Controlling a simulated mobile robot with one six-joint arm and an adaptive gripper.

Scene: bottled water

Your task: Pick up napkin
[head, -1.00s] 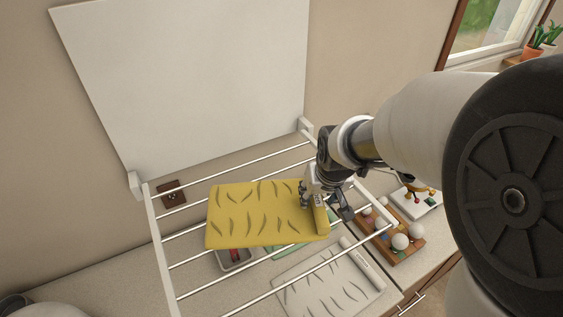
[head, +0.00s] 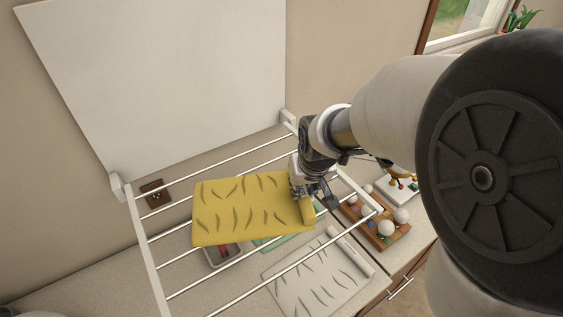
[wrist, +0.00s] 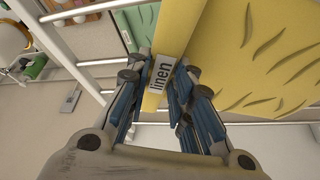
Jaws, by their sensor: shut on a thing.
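The napkin (head: 238,212) is yellow with dark leaf-like marks and lies spread over the white bars of a drying rack (head: 146,240). My gripper (head: 306,190) is at the napkin's right edge in the head view. In the wrist view my gripper (wrist: 164,88) has its blue fingers on both sides of the yellow edge fold, beside a white label reading "linen" (wrist: 163,74). It is shut on the napkin (wrist: 265,60). The fingertips are partly hidden by the fold and label.
Below the rack on the counter are a white patterned cloth (head: 318,276), a green cloth (head: 272,243), a grey tray (head: 222,258) and a wooden box with several balls (head: 392,238). A white panel (head: 165,80) stands behind the rack. A brown square item (head: 154,193) lies at left.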

